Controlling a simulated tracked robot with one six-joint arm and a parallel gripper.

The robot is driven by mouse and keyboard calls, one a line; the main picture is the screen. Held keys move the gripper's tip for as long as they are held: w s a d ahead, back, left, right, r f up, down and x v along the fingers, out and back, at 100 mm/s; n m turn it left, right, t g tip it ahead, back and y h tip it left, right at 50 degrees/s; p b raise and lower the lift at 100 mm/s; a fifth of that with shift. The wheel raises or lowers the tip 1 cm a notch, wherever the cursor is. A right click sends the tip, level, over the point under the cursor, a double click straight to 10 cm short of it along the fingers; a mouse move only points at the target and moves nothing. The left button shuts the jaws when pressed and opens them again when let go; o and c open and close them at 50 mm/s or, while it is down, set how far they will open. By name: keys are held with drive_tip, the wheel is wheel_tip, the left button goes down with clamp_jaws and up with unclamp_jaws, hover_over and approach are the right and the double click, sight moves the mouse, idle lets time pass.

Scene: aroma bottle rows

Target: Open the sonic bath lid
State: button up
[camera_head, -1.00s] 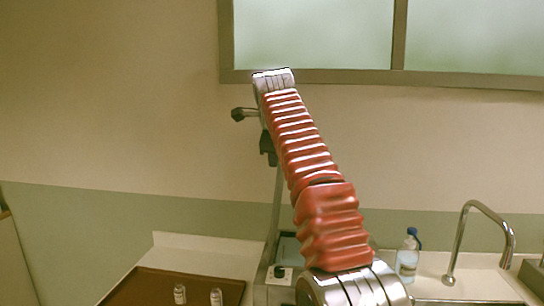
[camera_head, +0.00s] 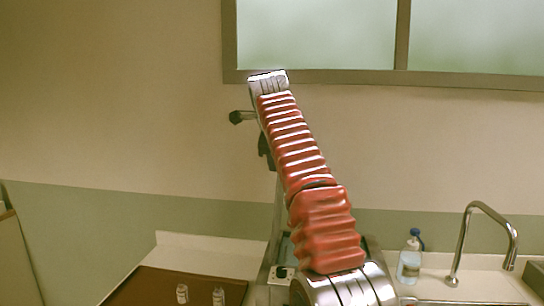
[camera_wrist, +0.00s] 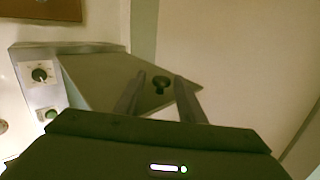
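The sonic bath (camera_head: 283,273) is mostly hidden behind my arm in the head view. Its grey lid (camera_head: 276,208) shows there as a thin, steep slab rising above the bath, so it looks raised. In the wrist view the lid (camera_wrist: 105,82) is a flat grey panel with a black knob (camera_wrist: 160,84) near its far end. My gripper (camera_wrist: 158,78) is open in the wrist view. Its two dark fingers stand on either side of the knob, with gaps showing. The bath's control panel (camera_wrist: 40,92), with dials, is at the left. The bath's inside is hidden.
A brown tray (camera_head: 150,289) with two small bottles (camera_head: 182,293) (camera_head: 219,296) is at the lower left. A blue-capped bottle (camera_head: 409,264) and a sink tap (camera_head: 458,246) are at the right. The wall and window frame (camera_head: 330,78) are behind my arm.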

drive_tip(key=shift+o, duration=0.2)
drive_tip(key=shift+s+r, duration=0.15)
drive_tip(key=shift+r, duration=0.05)
drive_tip(key=v, duration=0.7)
drive_tip(key=shift+s, duration=0.1)
